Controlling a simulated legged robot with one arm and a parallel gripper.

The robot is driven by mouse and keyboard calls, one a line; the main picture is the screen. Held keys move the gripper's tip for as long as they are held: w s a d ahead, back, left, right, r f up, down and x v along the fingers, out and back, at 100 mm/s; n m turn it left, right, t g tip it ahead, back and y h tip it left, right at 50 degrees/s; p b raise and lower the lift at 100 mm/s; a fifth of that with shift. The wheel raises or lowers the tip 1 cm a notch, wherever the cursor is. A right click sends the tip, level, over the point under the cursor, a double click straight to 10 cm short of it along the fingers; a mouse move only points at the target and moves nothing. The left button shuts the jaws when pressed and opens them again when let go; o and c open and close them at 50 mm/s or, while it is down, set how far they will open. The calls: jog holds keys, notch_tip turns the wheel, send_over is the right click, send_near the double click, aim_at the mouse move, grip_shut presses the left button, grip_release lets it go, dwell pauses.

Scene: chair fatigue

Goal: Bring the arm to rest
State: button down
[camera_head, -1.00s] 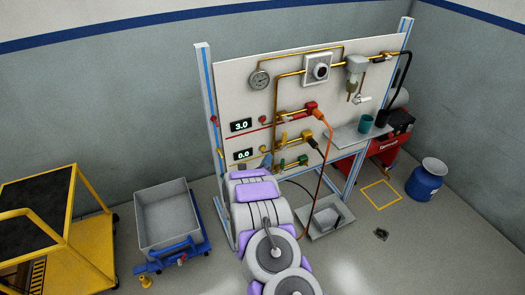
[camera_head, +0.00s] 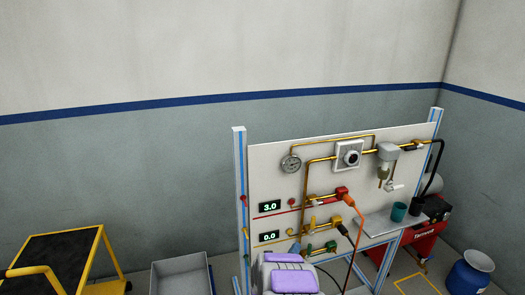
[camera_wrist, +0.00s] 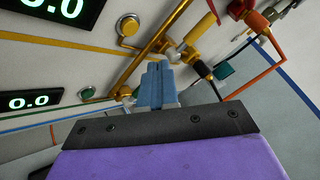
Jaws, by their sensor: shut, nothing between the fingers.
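My arm with its purple and grey links (camera_head: 290,278) reaches up from the bottom of the head view toward the lower part of the white panel (camera_head: 330,165). My gripper (camera_wrist: 155,72) shows in the wrist view as blue-grey fingers, shut and empty. It is in front of the panel, close to the brass pipes (camera_wrist: 160,45) and a yellow button (camera_wrist: 128,27). I cannot tell whether the fingers touch anything. In the head view the gripper's tip is hard to make out against the panel.
The panel carries a gauge (camera_head: 291,163), displays reading 3.0 (camera_head: 270,207) and 0.0 (camera_head: 269,237), valves and hoses. A shelf (camera_head: 392,223) with a green cup (camera_head: 398,211) is at its right. A yellow cart (camera_head: 50,260), grey bin (camera_head: 180,275) and blue drum (camera_head: 470,270) stand around.

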jog(key=s+a+r+n+g+y, duration=0.2)
jog(key=a+r+n+y, duration=0.3)
jog(key=a+n, duration=0.1)
jog(key=s+a+r+n+g+y, duration=0.2)
jog(key=a+r+n+g+y, duration=0.15)
jog(key=a+r+n, duration=0.25)
jog(key=s+a+r+n+g+y, duration=0.25)
jog(key=s+r+n, duration=0.2)
jog(key=s, duration=0.25)
jog(key=s+d+r+n+g, duration=0.2)
jog(key=s+d+n+g, duration=0.1)
jog(key=s, duration=1.1)
jog(key=s+d+r+n+g+h, duration=0.1)
jog(key=s+d+n, duration=0.5)
jog(key=s, duration=0.9)
jog(key=s+d+r+n+g+h, duration=0.1)
jog(key=s+d+r+n+g, duration=0.2)
jog(key=s, duration=1.1)
jog(key=d+n+g, duration=0.1)
jog(key=n+g, duration=0.1)
jog(key=n, duration=0.1)
jog(key=shift+s+d+r+g, duration=0.2)
jog(key=shift+d+r+g, duration=0.15)
jog(key=shift+d+g, duration=0.05)
